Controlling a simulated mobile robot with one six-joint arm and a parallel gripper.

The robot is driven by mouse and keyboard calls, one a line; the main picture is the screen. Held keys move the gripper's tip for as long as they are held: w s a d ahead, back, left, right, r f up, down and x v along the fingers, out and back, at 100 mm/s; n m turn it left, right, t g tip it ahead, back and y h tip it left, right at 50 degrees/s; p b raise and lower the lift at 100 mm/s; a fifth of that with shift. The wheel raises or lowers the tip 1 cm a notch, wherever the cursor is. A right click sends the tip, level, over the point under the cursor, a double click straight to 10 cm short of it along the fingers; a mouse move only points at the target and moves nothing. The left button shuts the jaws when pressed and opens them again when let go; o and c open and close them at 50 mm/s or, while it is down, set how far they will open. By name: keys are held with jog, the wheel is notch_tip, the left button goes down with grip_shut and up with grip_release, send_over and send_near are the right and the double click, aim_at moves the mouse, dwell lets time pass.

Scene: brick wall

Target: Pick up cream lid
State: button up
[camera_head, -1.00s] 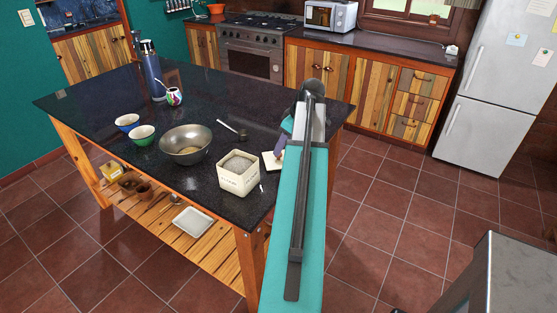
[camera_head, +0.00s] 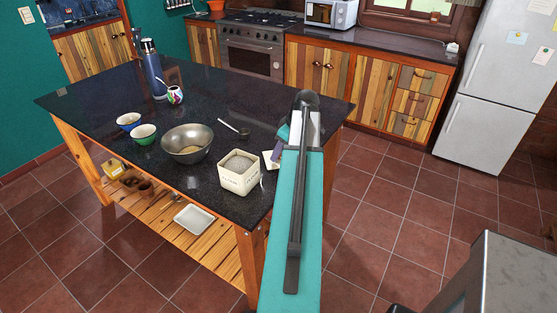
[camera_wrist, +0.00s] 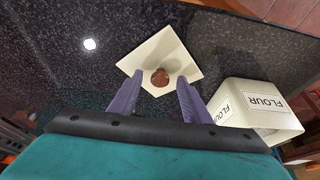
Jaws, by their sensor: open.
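The cream lid (camera_wrist: 152,50) is a flat square with a round brown knob (camera_wrist: 160,77), lying on the dark countertop in the wrist view. In the head view the lid (camera_head: 268,160) shows only in part, beside the flour tin, with my arm covering its right side. My gripper (camera_wrist: 160,79) is open, its two purple fingers on either side of the knob in the wrist view. I cannot tell how far above the lid the fingertips are. In the head view my arm hides most of the gripper.
The open cream flour tin (camera_head: 238,178) stands close to the lid; in the wrist view it is right of my right finger.

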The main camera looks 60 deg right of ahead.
grip_shut()
jog(key=shift+r, duration=0.15)
jog(key=shift+r+b, duration=0.85)
jog(key=shift+r, duration=0.6)
jog(key=s+d+r+b, duration=0.1)
jog(key=s+b, duration=0.3)
jog(key=s, duration=1.2)
jog(key=shift+r, duration=0.4)
jog(key=shift+d, duration=0.1)
